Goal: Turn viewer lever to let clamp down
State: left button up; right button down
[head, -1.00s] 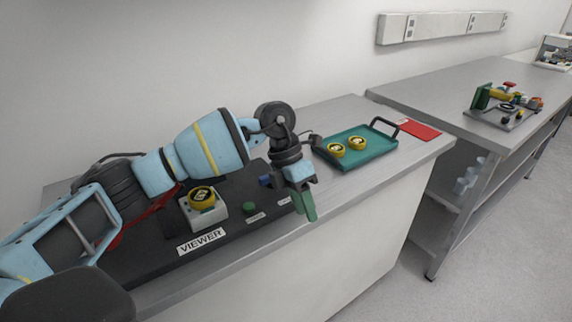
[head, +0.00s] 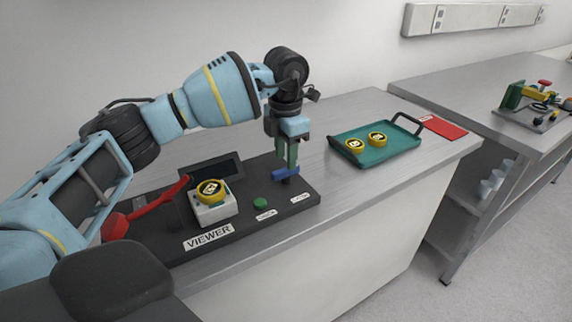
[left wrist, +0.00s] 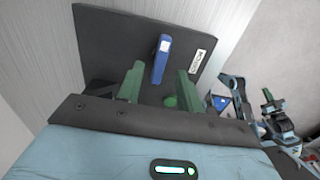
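The blue lever (head: 286,174) stands at the right end of the black viewer base (head: 240,222). My left gripper (head: 287,160) points down just above it, green fingers open. In the left wrist view, the lever (left wrist: 161,58) shows between the open fingers (left wrist: 158,86), without visible grip on it. A red clamp arm (head: 150,207) slants at the base's left, its raised end near a yellow-ringed disc (head: 211,189) on a white block (head: 214,208). My right arm seems to show small at the right of the left wrist view; its gripper's opening is unclear.
A green button (head: 260,203) sits left of the lever. A teal tray (head: 385,153) with two yellow-ringed discs stands to the right on the bench, with a red card (head: 446,127) beyond it. Bare bench lies between base and tray.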

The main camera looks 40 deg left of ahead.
aim_at(286, 175)
pick_arm(q)
jog(key=shift+f, duration=1.7)
grip_shut()
